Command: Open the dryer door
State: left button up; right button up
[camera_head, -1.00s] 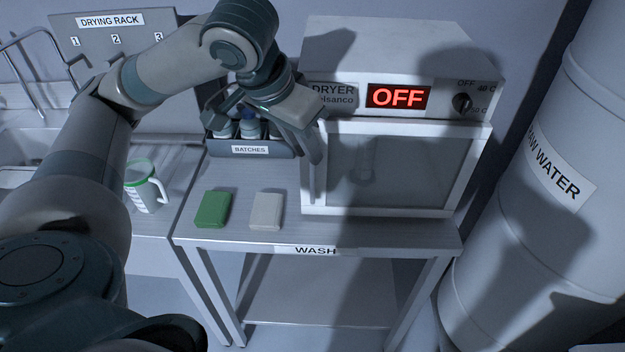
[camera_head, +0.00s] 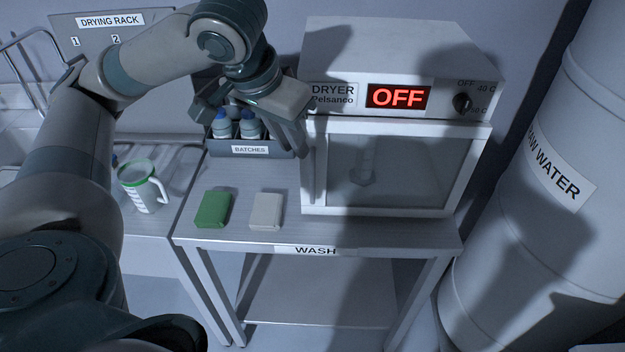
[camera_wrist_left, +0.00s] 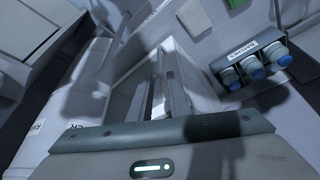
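The white dryer (camera_head: 400,60) stands on the right of the bench, its display reading OFF. Its dryer door (camera_head: 410,170), a grey window in a white frame, looks shut. A pale upright strip at the door's left edge may be the handle; it is partly in shadow. My left gripper (camera_head: 292,140) hangs just left of the dryer's upper left front corner, fingers pointing down. In the left wrist view its fingers (camera_wrist_left: 160,92) show a narrow gap with nothing clearly held between them. Whether they touch the door's edge is unclear. My right gripper is out of view.
A batches rack (camera_head: 250,149) with blue-capped bottles stands behind my left gripper. A green block (camera_head: 212,209) and a white block (camera_head: 266,211) lie on the bench front. A jug (camera_head: 145,188) stands left. A raw water tank (camera_head: 545,200) flanks the right.

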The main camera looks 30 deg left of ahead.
aim_at(311, 178)
pick_arm(q)
jog(key=p+x, duration=0.1)
jog(key=x, duration=1.4)
jog(key=shift+f, duration=0.25)
grip_shut()
